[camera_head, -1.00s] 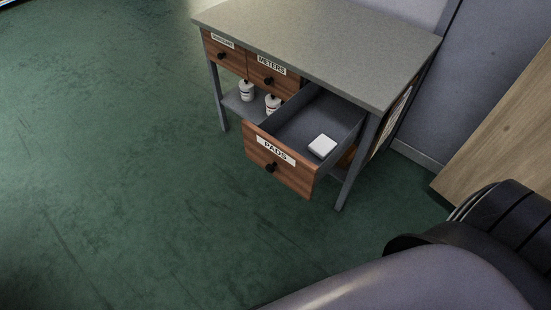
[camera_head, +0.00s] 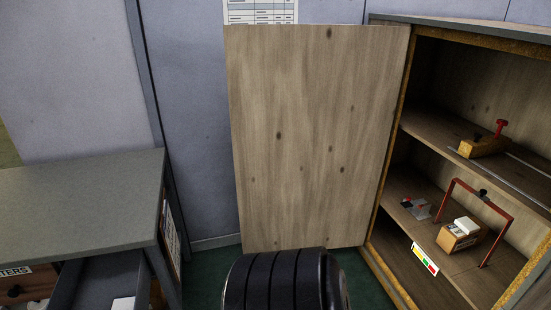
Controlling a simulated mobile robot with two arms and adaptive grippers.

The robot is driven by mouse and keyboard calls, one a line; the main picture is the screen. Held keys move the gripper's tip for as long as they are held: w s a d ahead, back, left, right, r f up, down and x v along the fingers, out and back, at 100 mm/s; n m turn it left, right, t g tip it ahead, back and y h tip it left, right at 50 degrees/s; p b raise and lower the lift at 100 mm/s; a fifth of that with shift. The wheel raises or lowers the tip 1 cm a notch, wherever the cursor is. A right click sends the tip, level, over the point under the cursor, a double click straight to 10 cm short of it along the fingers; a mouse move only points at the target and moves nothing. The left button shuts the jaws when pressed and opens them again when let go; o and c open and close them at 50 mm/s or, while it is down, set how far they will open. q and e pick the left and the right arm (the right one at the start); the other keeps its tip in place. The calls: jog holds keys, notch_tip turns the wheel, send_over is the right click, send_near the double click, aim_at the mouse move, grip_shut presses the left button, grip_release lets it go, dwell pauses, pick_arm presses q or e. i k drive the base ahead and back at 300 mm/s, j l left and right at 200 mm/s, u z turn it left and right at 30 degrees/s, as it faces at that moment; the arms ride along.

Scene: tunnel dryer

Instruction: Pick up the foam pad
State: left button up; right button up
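A white pad (camera_head: 123,303) lies in the open grey-lined drawer (camera_head: 82,279) at the lower left; only its top part shows above the picture's bottom edge. The drawer belongs to the grey-topped bench (camera_head: 85,205). A similar white block (camera_head: 466,225) sits on a small labelled wooden block (camera_head: 456,240) on the cabinet's lower shelf at the right. The view does not settle which white piece is the foam pad. Neither gripper shows; only a dark ribbed part of my arm is at the bottom middle.
A wooden cabinet (camera_head: 405,97) stands at the right with its door (camera_head: 305,135) swung open. A wooden tool with a red knob (camera_head: 484,146) lies on the upper shelf.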

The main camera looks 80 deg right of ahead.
aim_at(465, 223)
jog(key=z, duration=4.05)
jog(key=i+j, duration=0.15)
jog(key=j+z, duration=0.05)
